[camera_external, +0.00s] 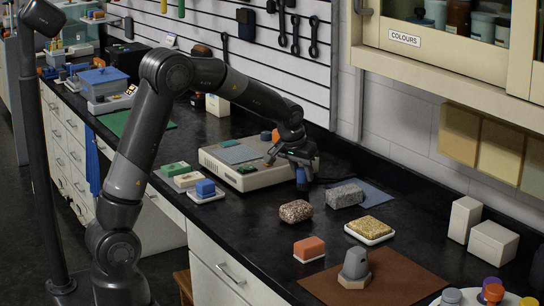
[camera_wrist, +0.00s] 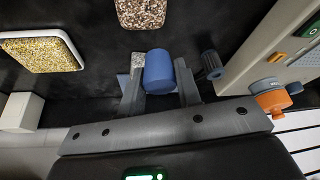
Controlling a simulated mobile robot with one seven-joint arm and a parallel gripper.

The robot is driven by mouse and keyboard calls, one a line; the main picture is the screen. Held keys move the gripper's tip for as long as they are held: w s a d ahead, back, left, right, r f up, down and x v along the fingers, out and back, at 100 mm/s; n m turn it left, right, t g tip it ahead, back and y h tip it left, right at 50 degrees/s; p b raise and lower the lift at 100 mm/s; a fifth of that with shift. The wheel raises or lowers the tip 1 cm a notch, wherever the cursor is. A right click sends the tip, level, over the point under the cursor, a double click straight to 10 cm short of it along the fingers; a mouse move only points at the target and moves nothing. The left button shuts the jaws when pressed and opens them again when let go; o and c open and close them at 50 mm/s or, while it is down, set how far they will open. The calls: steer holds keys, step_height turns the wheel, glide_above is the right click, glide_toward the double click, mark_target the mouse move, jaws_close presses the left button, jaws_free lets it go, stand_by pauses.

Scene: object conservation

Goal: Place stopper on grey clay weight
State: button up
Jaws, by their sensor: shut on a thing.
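My gripper (camera_external: 301,160) is over the bench just right of the beige balance. It is shut on a blue cylinder, which I take as the stopper (camera_external: 302,180). In the wrist view the stopper (camera_wrist: 160,72) sits between the two fingers of my gripper (camera_wrist: 160,88).
A brown speckled block (camera_external: 296,211), a grey speckled block (camera_external: 345,196), a yellow grainy block (camera_external: 369,227) and an orange block (camera_external: 309,247) lie between. The balance (camera_external: 238,175) is close on the left. White boxes (camera_external: 493,242) stand at right. Coloured-topped jars (camera_external: 492,291) are front right.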

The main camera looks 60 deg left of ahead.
steer(key=shift+s+d+r, duration=0.1)
steer(key=shift+d+r, duration=0.15)
steer(key=shift+d, duration=0.15)
steer(key=s+d+r+m+h, duration=0.1)
steer(key=s+d+r+m, duration=0.15)
steer(key=d, duration=0.95)
steer(key=s+d+r+m+h, duration=0.1)
steer(key=s+d+r+m, duration=0.15)
steer(key=d, duration=0.95)
steer(key=s+d+r+m+h, duration=0.1)
steer(key=s+d+r+m, duration=0.1)
steer(key=s+d, duration=0.65)
steer(key=s+d+r+m, duration=0.1)
steer(key=s+d+r, duration=0.2)
steer(key=s+d, duration=0.55)
glide_above(363, 250)
steer(key=s, duration=0.1)
steer(key=f, duration=0.7)
steer(key=shift+s+a+f, duration=0.1)
steer(key=shift+s+a, duration=0.05)
steer(key=shift+a, duration=0.15)
steer(key=shift+f, duration=2.1)
steer(key=shift+f, duration=0.15)
